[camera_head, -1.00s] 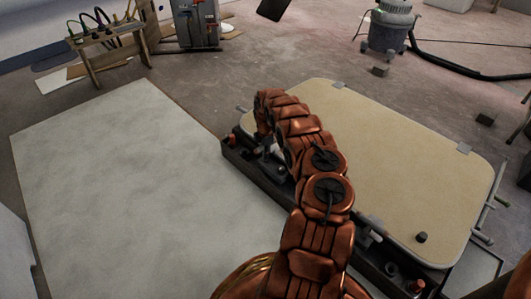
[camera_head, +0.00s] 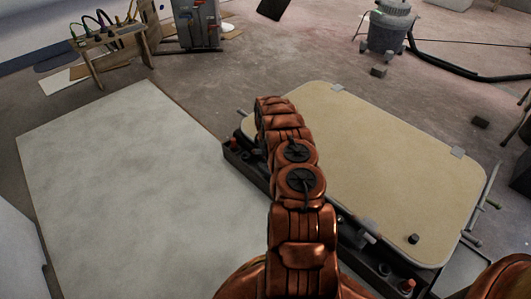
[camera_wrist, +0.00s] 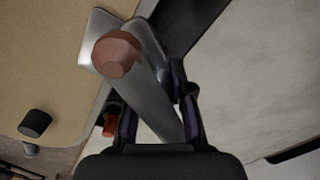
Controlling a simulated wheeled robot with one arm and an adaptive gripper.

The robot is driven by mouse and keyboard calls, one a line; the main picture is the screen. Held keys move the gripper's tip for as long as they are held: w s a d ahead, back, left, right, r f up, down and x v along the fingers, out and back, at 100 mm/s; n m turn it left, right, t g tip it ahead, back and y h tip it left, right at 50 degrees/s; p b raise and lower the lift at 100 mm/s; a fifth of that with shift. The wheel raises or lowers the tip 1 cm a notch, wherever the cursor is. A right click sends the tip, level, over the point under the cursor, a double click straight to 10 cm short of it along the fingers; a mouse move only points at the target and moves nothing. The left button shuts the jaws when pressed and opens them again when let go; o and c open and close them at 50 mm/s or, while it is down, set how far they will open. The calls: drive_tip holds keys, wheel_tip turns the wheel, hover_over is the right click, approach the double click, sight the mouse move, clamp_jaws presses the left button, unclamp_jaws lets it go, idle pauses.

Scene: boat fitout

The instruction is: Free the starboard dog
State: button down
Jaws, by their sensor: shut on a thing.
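In the wrist view my gripper (camera_wrist: 158,112) is shut on a grey metal lever (camera_wrist: 163,85), which looks like a dog handle. A reddish-brown hexagonal head (camera_wrist: 118,55) shows at the lever's upper end. The lever lies across the edge of the cream hatch panel (camera_wrist: 50,50), beside a light metal plate (camera_wrist: 98,38). In the head view my arm hides the gripper and this dog. The hatch panel (camera_head: 385,150) lies flat on a dark frame (camera_head: 240,163). Another grey dog (camera_head: 366,233) sits at the panel's near edge. I cannot tell the sides from markings.
A black knob (camera_head: 414,238) stands on the panel's near corner. Red-topped fittings (camera_head: 407,286) sit in the dark frame. A large pale board (camera_head: 130,180) lies to the left. A vacuum (camera_head: 390,30) and its hose stand behind.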

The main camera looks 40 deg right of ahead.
drive_tip(key=m+p, duration=0.2)
drive_tip(key=m, duration=0.3)
drive_tip(key=shift+s+m, duration=0.1)
drive_tip(key=shift+m, duration=0.2)
drive_tip(key=m+p, duration=0.1)
drive_tip(key=m, duration=0.4)
drive_tip(key=shift+m, duration=0.3)
drive_tip(key=c, duration=1)
unclamp_jaws()
drive_tip(key=shift+c, duration=0.2)
drive_tip(key=shift+p, duration=0.3)
